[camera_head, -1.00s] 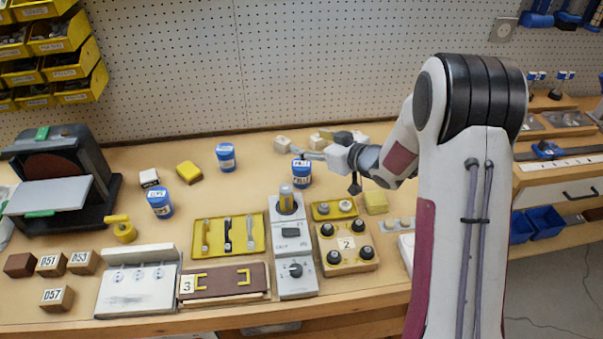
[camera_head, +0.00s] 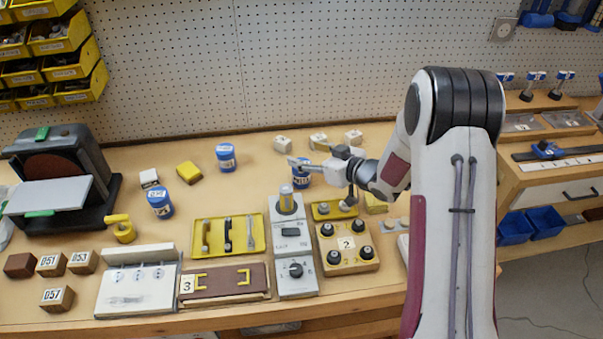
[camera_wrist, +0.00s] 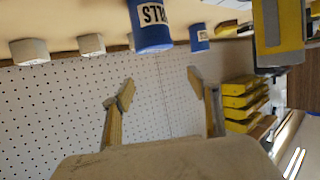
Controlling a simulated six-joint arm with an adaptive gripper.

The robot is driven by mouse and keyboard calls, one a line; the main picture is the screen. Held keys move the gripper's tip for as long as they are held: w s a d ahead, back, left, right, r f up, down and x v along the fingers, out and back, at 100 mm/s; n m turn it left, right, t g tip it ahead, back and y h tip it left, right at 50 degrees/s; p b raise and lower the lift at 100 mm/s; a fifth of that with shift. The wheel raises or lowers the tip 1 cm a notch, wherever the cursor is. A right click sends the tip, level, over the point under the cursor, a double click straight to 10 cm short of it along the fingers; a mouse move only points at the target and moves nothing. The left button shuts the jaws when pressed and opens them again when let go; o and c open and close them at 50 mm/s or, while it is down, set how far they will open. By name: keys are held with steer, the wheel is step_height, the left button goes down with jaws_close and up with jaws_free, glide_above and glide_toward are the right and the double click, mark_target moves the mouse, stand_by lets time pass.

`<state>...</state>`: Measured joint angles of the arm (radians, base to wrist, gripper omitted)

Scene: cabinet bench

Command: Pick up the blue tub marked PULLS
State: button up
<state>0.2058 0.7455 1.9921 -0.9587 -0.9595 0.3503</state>
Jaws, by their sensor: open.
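The blue tub marked PULLS (camera_head: 302,179) stands upright on the bench, white label partly covered by my gripper (camera_head: 320,176). In the wrist view, which is upside down, this tub (camera_wrist: 151,37) is at the top edge, cut off, with part of its inverted label showing. My gripper (camera_wrist: 160,90) is open there, its fingers apart with only pegboard between them. The tub is outside the fingers. In the head view one finger overlaps the tub; I cannot tell whether they touch.
A second blue tub (camera_head: 226,158) stands behind left, and a third (camera_head: 160,203) farther left. Pale blocks (camera_head: 318,141) line the back near the pegboard (camera_head: 300,70). A grey instrument (camera_head: 292,240) and a knob block (camera_head: 346,244) are in front. Bare bench lies left of the PULLS tub.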

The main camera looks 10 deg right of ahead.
mark_target(301, 174)
steer(key=shift+f, duration=0.6)
steer(key=shift+f, duration=1.65)
steer(key=shift+w+a+f, duration=0.15)
steer(key=shift+a+f, duration=0.05)
steer(key=shift+f, duration=0.05)
steer(key=shift+x, duration=1.2)
steer(key=c, duration=1.3)
